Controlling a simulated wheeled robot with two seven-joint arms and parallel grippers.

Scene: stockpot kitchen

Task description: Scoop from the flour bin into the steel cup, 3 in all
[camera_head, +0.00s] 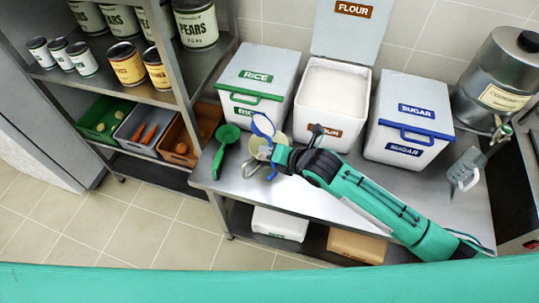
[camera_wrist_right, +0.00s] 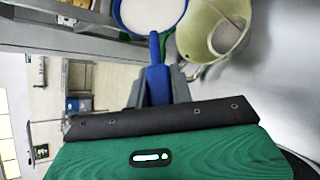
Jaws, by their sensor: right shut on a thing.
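My right gripper (camera_head: 271,156) is shut on the blue handle of a scoop (camera_head: 263,125), at the front left of the flour bin. In the right wrist view the scoop's bowl (camera_wrist_right: 150,12) holds white flour. The open flour bin (camera_head: 318,124) is full of white flour, its lid raised behind. A pale yellow-green cup (camera_head: 255,143) is beside the scoop, partly hidden; in the right wrist view the cup (camera_wrist_right: 198,38) has some pale content at its bottom. A grey metal vessel with a handle (camera_head: 465,168) stands at the table's right. My left gripper is not in view.
A closed rice bin (camera_head: 262,75) and a closed sugar bin (camera_head: 412,100) flank the flour bin. A green scoop (camera_head: 226,140) lies at the left edge. A large metal urn (camera_head: 497,75) stands back right. Shelves with cans and crates are at left.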

